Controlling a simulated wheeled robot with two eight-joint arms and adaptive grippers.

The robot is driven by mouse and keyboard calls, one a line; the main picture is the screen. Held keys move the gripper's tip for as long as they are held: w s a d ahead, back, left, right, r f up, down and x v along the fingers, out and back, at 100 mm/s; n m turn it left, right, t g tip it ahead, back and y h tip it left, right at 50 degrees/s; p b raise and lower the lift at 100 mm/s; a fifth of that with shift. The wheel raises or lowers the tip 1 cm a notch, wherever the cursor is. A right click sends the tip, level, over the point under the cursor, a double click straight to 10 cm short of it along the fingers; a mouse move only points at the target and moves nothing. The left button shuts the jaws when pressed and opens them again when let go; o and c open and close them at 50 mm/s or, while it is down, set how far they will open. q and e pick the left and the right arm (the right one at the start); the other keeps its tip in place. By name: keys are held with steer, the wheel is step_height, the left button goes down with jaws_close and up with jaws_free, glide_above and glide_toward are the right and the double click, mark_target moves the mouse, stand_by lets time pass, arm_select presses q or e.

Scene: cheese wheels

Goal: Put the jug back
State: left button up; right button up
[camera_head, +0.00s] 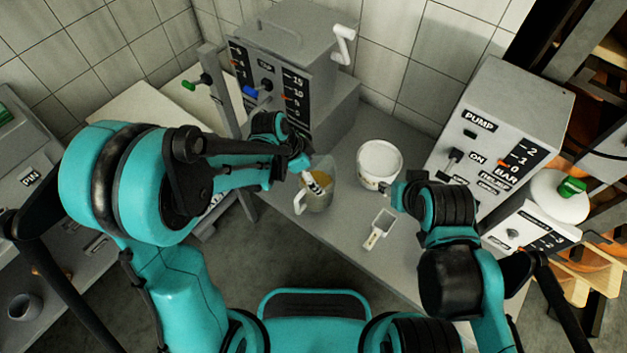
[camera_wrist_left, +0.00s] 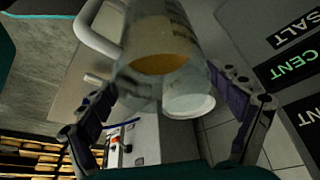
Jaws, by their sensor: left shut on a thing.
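The clear jug (camera_head: 322,196) with a handle and some yellowish liquid in it is at the left part of the grey worktop in the head view. My left gripper (camera_head: 312,178) is shut on the jug. In the left wrist view the jug (camera_wrist_left: 160,64) sits between the two fingers of the left gripper (camera_wrist_left: 166,106), its handle toward the upper left. I cannot tell whether the jug's base touches the worktop. My right gripper (camera_head: 386,190) is beside the white tub; its fingers are too small and hidden to read.
The white tub (camera_head: 379,160) stands on the worktop (camera_head: 350,222), right of the jug. A small scoop (camera_head: 380,228) lies in front of it. A machine with a dial scale (camera_head: 290,75) stands behind the jug, and a PUMP box (camera_head: 492,125) at the right. A cup (camera_head: 25,306) is at lower left.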

arm_select(q)
steer(key=shift+f+b, duration=0.7)
steer(key=shift+f, duration=0.95)
steer(key=shift+f, duration=0.15)
steer(key=o, duration=1.6)
